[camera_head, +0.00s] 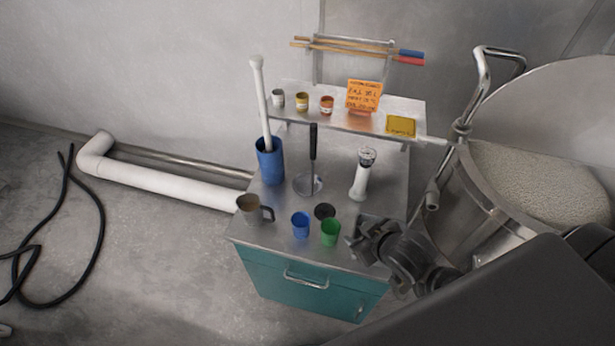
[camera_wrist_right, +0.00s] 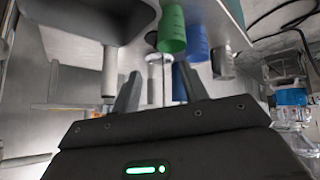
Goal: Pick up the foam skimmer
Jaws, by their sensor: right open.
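The foam skimmer (camera_head: 309,184) has a black upright handle and a round metal disc at its lower end. It stands at the middle of the metal cabinet top (camera_head: 280,215). My right gripper (camera_head: 357,231) is open and empty at the front right of the cabinet top, apart from the skimmer. In the right wrist view the jaws (camera_wrist_right: 158,88) are spread. The pale disc and thin rod of what looks like the skimmer (camera_wrist_right: 158,58) show beyond, between the fingers. Its handle is not clear there. My left gripper is not in view.
A green cup (camera_head: 330,233), blue cup (camera_head: 300,225), dark round lid (camera_head: 324,211) and mug (camera_head: 252,209) stand near the front. A tall blue container (camera_head: 270,162) is left of the skimmer, a white gauge (camera_head: 362,174) right. A shelf (camera_head: 345,119) is behind.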

